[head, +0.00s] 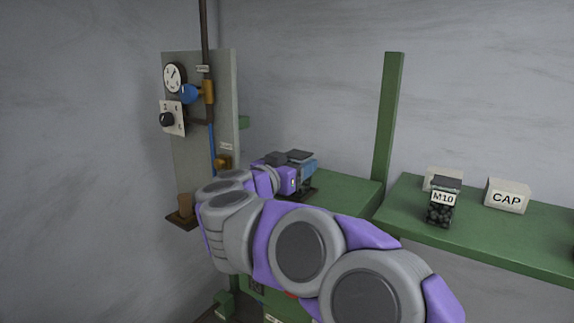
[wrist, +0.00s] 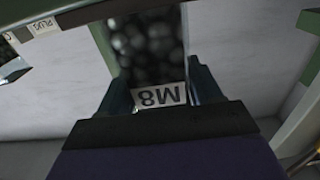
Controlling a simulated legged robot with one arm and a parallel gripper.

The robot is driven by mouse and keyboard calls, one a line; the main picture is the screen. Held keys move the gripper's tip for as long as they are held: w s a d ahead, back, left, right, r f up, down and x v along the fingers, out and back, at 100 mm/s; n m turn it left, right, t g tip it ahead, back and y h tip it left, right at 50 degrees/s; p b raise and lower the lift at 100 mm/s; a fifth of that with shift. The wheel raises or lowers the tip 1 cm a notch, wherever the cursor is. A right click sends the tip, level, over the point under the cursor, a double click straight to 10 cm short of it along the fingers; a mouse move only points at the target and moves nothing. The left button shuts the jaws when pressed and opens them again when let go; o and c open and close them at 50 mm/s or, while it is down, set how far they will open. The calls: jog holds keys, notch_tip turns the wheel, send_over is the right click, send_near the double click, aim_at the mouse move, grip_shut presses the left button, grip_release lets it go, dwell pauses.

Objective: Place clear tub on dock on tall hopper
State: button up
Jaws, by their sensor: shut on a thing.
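My gripper (wrist: 161,88) is shut on a clear tub (wrist: 152,50) filled with dark round pieces. Its white M8 label appears upside down between the two fingers in the wrist view. In the head view my gripper (head: 300,167) is beyond my purple and grey arm, over the left green bench; the tub is mostly hidden there. A dark flat base (head: 308,193) shows below the gripper on that bench; I cannot tell whether the tub touches it. I cannot tell for sure which thing is the tall hopper or its dock.
A clear M10 tub (head: 440,208) and a CAP box (head: 507,196) stand on the right green bench (head: 480,238). A green post (head: 388,130) rises between the benches.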

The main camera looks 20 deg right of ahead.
jog(key=o, duration=1.1)
jog(key=shift+s+d, duration=0.2)
jog(key=shift+d, duration=0.55)
jog(key=shift+o, duration=1.4)
jog(key=shift+a+f, duration=0.1)
jog(key=shift+a, duration=0.15)
jog(key=shift+w+a, duration=0.35)
jog(key=shift+a, duration=0.45)
jog(key=v, duration=1.1)
jog(key=shift+s+b, duration=0.3)
jog(key=shift+b, duration=0.1)
jog(key=shift+a, duration=0.15)
